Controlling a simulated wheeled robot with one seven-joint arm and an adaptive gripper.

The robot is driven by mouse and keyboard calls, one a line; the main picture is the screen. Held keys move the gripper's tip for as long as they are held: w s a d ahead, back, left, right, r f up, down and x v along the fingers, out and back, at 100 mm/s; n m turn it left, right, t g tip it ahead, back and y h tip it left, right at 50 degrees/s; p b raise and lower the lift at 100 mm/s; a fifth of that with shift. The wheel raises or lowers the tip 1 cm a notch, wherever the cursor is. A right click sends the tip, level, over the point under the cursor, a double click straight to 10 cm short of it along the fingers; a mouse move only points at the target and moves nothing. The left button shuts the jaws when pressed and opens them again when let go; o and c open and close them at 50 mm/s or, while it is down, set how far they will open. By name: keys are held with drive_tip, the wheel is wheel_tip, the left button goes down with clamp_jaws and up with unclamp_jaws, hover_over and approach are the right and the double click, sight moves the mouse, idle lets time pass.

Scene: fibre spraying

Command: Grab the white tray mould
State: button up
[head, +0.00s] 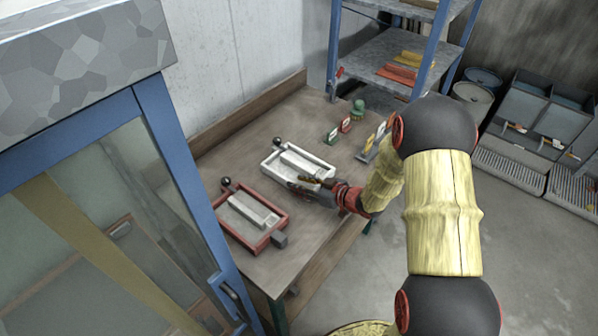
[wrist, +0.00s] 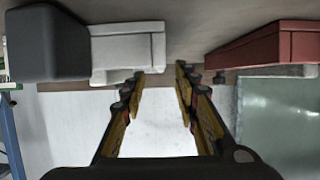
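The white tray mould (head: 274,180) lies on the wooden table, with a pale block inside it and a dark ball knob at its far left end. My gripper (head: 305,183) is at its near right end, partly covering it. In the wrist view the mould (wrist: 128,50) is at upper left with a dark grey block (wrist: 47,45) at its end. My gripper (wrist: 160,78) is open there, with an empty gap between its fingers. The mould's edge is close to the left finger; I cannot tell whether they touch.
A red tray mould (head: 257,243) lies on the table to the left and nearer; it shows at upper right in the wrist view (wrist: 268,43). Small red and green items (head: 345,124) stand at the table's far side. A blue-framed glass cabinet (head: 160,135) stands at left.

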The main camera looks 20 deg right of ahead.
sight(286, 179)
drive_tip(key=x, duration=0.2)
drive_tip(key=b+x, duration=0.1)
drive_tip(key=x, duration=0.3)
drive_tip(key=shift+w+a+r+b, duration=0.15)
drive_tip(key=shift+r+b, duration=0.05)
drive_tip(key=shift+b, duration=0.1)
drive_tip(key=shift+r, duration=0.1)
drive_tip(key=shift+c, duration=1)
clamp_jaws()
drive_tip(key=shift+w+r, duration=0.15)
